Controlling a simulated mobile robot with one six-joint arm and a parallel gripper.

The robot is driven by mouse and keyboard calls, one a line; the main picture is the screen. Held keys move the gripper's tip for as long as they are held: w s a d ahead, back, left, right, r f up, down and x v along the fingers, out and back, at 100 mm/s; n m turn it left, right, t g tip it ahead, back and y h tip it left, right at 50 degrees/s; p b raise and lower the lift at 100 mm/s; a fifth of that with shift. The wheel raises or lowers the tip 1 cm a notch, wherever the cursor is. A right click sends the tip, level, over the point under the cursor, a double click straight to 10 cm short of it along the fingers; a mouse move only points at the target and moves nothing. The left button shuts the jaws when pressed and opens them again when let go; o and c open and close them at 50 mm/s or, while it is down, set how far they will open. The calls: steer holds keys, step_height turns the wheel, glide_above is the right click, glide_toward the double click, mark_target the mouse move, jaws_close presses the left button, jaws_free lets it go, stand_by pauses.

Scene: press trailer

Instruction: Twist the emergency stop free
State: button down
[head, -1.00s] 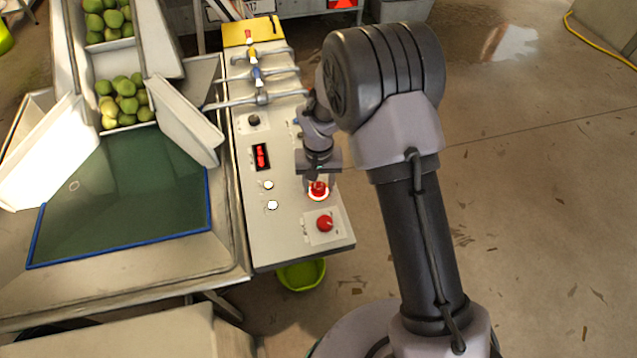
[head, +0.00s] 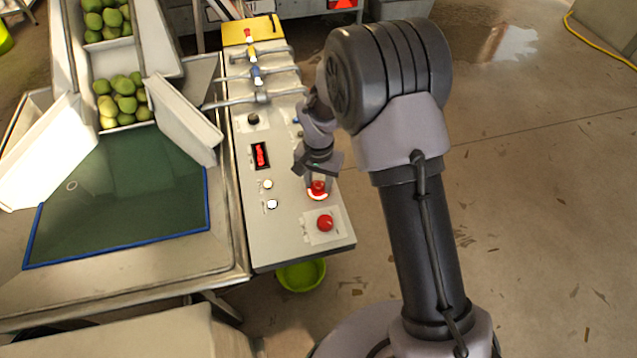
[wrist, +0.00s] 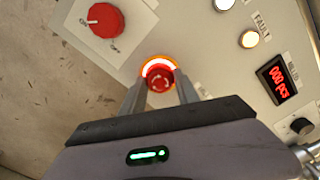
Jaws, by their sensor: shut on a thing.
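The emergency stop (head: 318,188) is a red mushroom button with a lit ring around its base, on the control panel (head: 285,235). In the wrist view the emergency stop (wrist: 160,77) shows curved arrows on its cap and an orange-white glowing ring. My gripper (head: 318,182) points down at it in the head view. In the wrist view my gripper (wrist: 160,88) has one finger on each side of the red cap, shut on it. The fingers partly hide the cap's sides.
A red rotary knob (head: 325,223) sits nearer the panel's front edge. White lit buttons (head: 272,204) and a red display (head: 260,155) lie to the left. Pipes with valves (head: 262,98) cross the panel's back. A green bucket (head: 301,275) stands below.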

mark_target(319, 185)
steer(key=shift+m+b, duration=0.4)
steer(key=shift+m, duration=1.2)
steer(key=c, duration=0.9)
jaws_free()
step_height(319, 185, up, 18)
steer(key=p, duration=0.6)
steer(key=shift+f, duration=0.25)
